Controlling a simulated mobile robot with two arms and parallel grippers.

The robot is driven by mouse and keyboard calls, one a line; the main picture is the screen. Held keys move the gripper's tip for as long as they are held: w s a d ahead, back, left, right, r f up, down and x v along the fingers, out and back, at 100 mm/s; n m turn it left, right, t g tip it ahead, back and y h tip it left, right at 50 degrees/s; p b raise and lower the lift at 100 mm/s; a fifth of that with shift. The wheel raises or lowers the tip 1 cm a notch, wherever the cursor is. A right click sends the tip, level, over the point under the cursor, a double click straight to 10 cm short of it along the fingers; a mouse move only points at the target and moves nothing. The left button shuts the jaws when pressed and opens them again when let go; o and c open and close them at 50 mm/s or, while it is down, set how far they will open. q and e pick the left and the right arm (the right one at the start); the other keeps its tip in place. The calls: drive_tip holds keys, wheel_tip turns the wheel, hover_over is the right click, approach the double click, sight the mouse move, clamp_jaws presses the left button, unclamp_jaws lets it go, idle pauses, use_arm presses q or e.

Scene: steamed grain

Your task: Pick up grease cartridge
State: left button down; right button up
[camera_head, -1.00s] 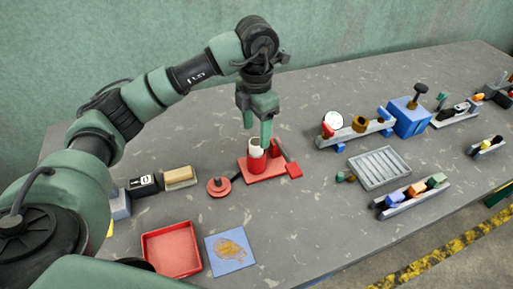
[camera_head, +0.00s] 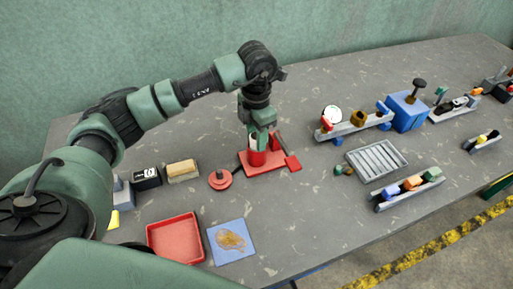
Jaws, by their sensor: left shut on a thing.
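The grease cartridge (camera_head: 257,158) is a small upright cylinder, red on its visible lower part, standing at the red holder (camera_head: 270,166) on the table. My left gripper (camera_head: 262,145) comes down on it from above and is shut on its upper part. The fingers hide most of the cartridge's pale top. I cannot tell whether its base is clear of the holder. My right gripper is not in view.
A round red piece (camera_head: 220,179) lies left of the holder. A red tray (camera_head: 175,238) and a stained blue pad (camera_head: 231,241) lie in front. A grey slatted tray (camera_head: 377,160) and a rack of parts (camera_head: 356,126) are to the right.

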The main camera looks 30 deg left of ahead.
use_arm(q)
drive_tip(key=shift+r, duration=0.1)
drive_tip(key=shift+r, duration=0.2)
wheel_tip(320, 180, up, 9)
drive_tip(key=shift+w+r+b, duration=0.1)
drive_tip(key=shift+b, duration=0.9)
wheel_tip(320, 180, up, 10)
drive_tip(key=shift+p, duration=0.35)
drive_tip(key=shift+r, duration=0.1)
